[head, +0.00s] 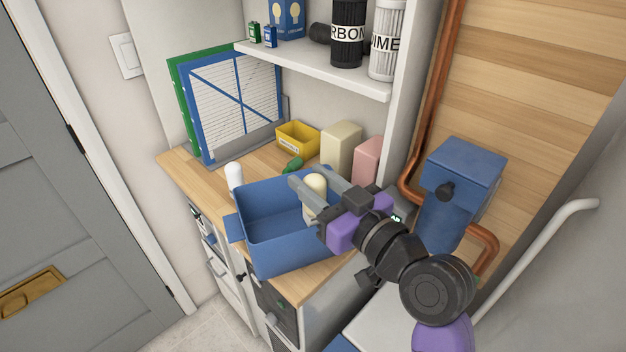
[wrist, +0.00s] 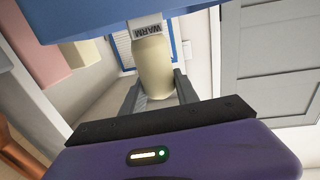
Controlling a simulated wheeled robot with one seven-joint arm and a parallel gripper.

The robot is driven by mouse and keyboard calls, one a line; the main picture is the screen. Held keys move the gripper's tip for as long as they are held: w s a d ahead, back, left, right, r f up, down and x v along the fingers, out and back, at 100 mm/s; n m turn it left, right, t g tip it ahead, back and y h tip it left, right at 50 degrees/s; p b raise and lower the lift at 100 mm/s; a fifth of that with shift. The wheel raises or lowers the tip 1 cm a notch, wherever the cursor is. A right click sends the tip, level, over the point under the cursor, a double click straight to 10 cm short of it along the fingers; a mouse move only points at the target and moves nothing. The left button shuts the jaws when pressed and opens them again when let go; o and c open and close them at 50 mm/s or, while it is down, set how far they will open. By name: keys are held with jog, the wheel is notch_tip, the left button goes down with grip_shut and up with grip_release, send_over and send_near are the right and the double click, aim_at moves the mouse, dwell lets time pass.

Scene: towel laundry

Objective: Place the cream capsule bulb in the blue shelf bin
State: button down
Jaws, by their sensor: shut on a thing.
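My gripper (head: 309,178) is shut on the cream capsule bulb (head: 316,183), which shows between the two fingers. In the wrist view the bulb (wrist: 155,72) sits between the fingers, with a base label reading "WARM". The blue bin (head: 270,254) stands open on the wooden counter. In the head view the bulb overlaps the bin's right part; its exact height relative to the rim is hard to tell. A blue surface (wrist: 85,18), likely the bin, fills the top of the wrist view.
A white rounded object (head: 234,178) stands left of the bin. Behind are a green item (head: 292,165), a yellow bin (head: 297,140), a cream box (head: 341,148) and a pink box (head: 368,160). Framed filters (head: 235,105) lean at the back left. A shelf (head: 315,70) overhangs the counter.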

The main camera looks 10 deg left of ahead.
jog(key=shift+f, duration=0.3)
jog(key=c, duration=0.9)
grip_release()
